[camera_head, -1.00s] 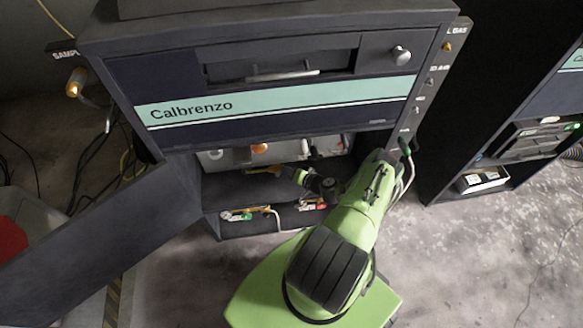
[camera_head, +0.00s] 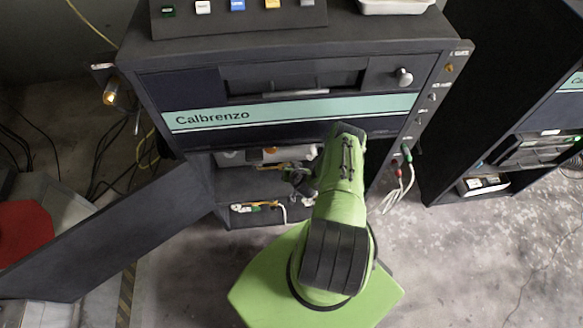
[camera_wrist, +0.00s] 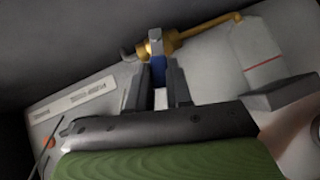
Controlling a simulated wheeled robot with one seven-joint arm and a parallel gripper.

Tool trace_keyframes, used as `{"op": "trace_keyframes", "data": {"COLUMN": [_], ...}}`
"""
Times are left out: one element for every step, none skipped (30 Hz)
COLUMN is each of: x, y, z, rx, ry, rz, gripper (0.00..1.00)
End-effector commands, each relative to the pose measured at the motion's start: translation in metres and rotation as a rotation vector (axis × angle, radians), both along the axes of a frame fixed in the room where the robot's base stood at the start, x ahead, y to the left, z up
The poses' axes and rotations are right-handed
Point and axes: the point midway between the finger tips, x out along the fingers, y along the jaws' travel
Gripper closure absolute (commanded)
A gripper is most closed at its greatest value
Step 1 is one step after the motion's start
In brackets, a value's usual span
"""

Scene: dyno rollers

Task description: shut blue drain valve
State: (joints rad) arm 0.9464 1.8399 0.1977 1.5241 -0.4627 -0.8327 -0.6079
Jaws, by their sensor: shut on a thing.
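The blue drain valve shows in the wrist view as a blue lever (camera_wrist: 159,66) on a brass valve body (camera_wrist: 178,41). My gripper (camera_wrist: 158,86) is shut on the blue lever, one finger on each side of it. In the head view my gripper (camera_head: 292,172) reaches into the open lower bay of the Calbrenzo cabinet (camera_head: 290,110). There the lever is too small and too covered by my arm to make out.
The cabinet's open door (camera_head: 95,225) slants out at the left. A lower shelf (camera_head: 255,217) carries small fittings and a pale hose. Cables hang at the cabinet's right side. A second cabinet stands at the right, with bare floor between.

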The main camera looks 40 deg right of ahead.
Motion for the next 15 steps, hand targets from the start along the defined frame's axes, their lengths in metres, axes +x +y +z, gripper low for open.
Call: {"op": "trace_keyframes", "data": {"x": [-0.0021, -0.0021, -0.0021, -0.0021, -0.0022, -0.0022, -0.0023, -0.0023, -0.0024, -0.0024, -0.0025, -0.0025, -0.0026, -0.0026, -0.0026], "y": [0.0031, 0.0032, 0.0032, 0.0033, 0.0032, 0.0033, 0.0034, 0.0034, 0.0035, 0.0034, 0.0035, 0.0035, 0.0036, 0.0036, 0.0036], "z": [-0.0026, -0.0029, -0.0030, -0.0031, -0.0032, -0.0034, -0.0034, -0.0035, -0.0036, -0.0036, -0.0037, -0.0037, -0.0038, -0.0038, -0.0038], "rx": [0.002, 0.000, -0.001, -0.001, -0.001, -0.001, 0.000, 0.000, 0.000, 0.000, 0.000, 0.001, 0.001, 0.001, 0.001], "ry": [0.011, 0.012, 0.013, 0.013, 0.013, 0.013, 0.014, 0.014, 0.014, 0.014, 0.014, 0.013, 0.014, 0.014, 0.014], "rz": [0.005, 0.005, 0.005, 0.005, 0.005, 0.005, 0.005, 0.005, 0.005, 0.005, 0.005, 0.004, 0.005, 0.005, 0.005], "gripper": [1.00, 1.00, 1.00, 1.00, 1.00, 1.00, 1.00, 1.00, 1.00, 1.00, 1.00, 1.00, 0.78, 0.74, 0.68]}}
